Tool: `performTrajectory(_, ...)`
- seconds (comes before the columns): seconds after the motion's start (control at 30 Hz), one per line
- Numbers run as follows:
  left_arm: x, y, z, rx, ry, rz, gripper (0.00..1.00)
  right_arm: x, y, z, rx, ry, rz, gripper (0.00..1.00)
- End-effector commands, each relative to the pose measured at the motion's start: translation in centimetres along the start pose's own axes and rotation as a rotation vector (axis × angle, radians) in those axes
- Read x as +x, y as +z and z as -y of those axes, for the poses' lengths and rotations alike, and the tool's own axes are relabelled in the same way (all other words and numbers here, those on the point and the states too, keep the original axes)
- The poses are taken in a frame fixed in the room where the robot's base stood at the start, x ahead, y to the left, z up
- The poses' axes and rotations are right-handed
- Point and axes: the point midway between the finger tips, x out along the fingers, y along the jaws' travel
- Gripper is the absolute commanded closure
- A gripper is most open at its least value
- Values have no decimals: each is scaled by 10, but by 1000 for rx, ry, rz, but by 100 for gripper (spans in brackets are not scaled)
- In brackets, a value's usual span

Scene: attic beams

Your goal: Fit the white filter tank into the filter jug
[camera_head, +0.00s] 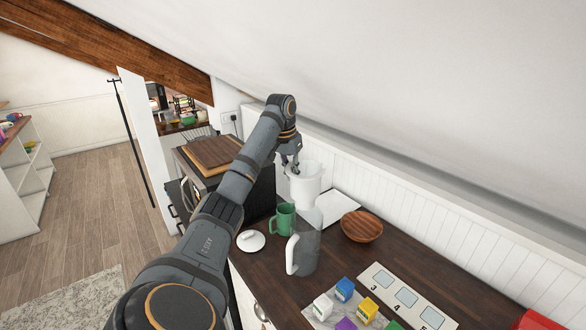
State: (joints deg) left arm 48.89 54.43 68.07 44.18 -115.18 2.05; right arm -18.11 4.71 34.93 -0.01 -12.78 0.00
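The white filter tank (307,186) is upright at the back of the counter, just behind the filter jug in the picture. The filter jug (306,252) is clear grey with a white handle and stands on the dark counter. Its top overlaps the tank's lower end in this view, so I cannot tell their gap or whether the tank touches anything below. My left gripper (291,166) points down at the tank's left rim, with its fingers around the rim. Whether they are closed on it is too small to tell. My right gripper is out of view.
A white lid (251,240) and a green mug (283,220) lie left of the jug. A white board (338,205) and wooden bowl (362,227) are behind and right. Coloured blocks (345,289) and a numbered board (407,297) occupy the front right.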

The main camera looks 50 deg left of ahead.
Motion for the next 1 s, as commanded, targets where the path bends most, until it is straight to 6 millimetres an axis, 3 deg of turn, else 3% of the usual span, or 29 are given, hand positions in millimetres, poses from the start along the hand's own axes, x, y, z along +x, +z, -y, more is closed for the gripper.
performTrajectory(0.4, 38, 6, 3, 0, -1, 1, 100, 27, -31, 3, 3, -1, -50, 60)
performTrajectory(0.73, 68, 10, 4, 1, -1, 0, 100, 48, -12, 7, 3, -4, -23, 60)
performTrajectory(1.0, 93, 14, 6, 0, -1, 0, 100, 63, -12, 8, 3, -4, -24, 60)
